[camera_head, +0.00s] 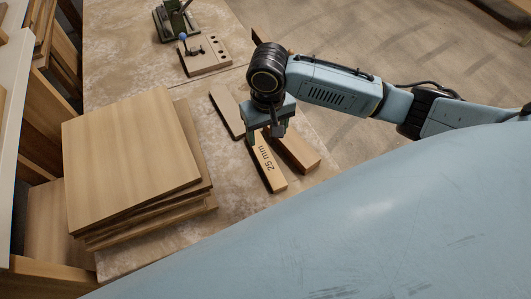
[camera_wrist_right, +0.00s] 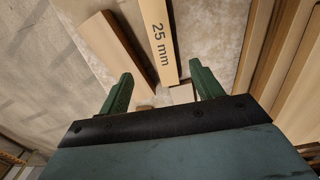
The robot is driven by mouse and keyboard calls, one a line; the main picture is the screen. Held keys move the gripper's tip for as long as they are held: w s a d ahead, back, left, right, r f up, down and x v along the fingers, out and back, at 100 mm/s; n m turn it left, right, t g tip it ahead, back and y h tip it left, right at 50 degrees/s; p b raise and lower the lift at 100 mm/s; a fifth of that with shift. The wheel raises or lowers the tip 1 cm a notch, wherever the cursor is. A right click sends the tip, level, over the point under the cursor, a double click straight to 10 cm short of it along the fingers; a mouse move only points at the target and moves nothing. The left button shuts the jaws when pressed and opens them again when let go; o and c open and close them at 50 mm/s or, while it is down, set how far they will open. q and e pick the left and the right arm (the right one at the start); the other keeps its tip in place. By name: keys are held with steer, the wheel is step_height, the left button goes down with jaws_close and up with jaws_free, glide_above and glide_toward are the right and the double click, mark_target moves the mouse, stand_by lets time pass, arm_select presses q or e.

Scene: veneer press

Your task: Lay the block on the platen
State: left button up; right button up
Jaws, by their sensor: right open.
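A long pale wooden block marked "25 mm" (camera_head: 268,168) lies on the worn table; it also shows in the right wrist view (camera_wrist_right: 159,42). My right gripper (camera_head: 267,136) is over its far end, with the fingers open and pointing down. In the right wrist view my right gripper (camera_wrist_right: 163,86) shows a finger on each side of the block's line. I cannot tell whether they touch it. A stack of square wooden boards (camera_head: 130,150) stands to the left; I cannot tell which surface is the platen. My left gripper is not in view.
A plain wooden bar (camera_head: 297,152) lies close to the right of the marked block. A flat board (camera_head: 226,110) lies to its left. A holed wooden fixture with a blue knob (camera_head: 205,57) and a green tool (camera_head: 176,20) stand farther back. Bare table (camera_head: 125,55) shows behind the stack.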

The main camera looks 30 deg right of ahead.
glide_above(265, 157)
steer(key=f, duration=0.4)
steer(key=f+b, duration=0.1)
steer(key=f, duration=0.1)
steer(key=shift+s+d+f, duration=0.15)
steer(key=shift+s+f, duration=0.1)
steer(key=shift+s, duration=0.1)
steer(key=f+b, duration=0.1)
steer(key=f, duration=0.4)
steer(key=shift+w+f, duration=0.1)
steer(key=shift+w, duration=0.1)
steer(key=c, duration=1.2)
steer(key=shift+c, duration=0.2)
steer(key=w+r+b, duration=0.1)
steer(key=w+r, duration=0.2)
steer(key=r, duration=1.8)
steer(key=shift+d+r+n, duration=0.25)
steer(key=shift+d+n, duration=0.05)
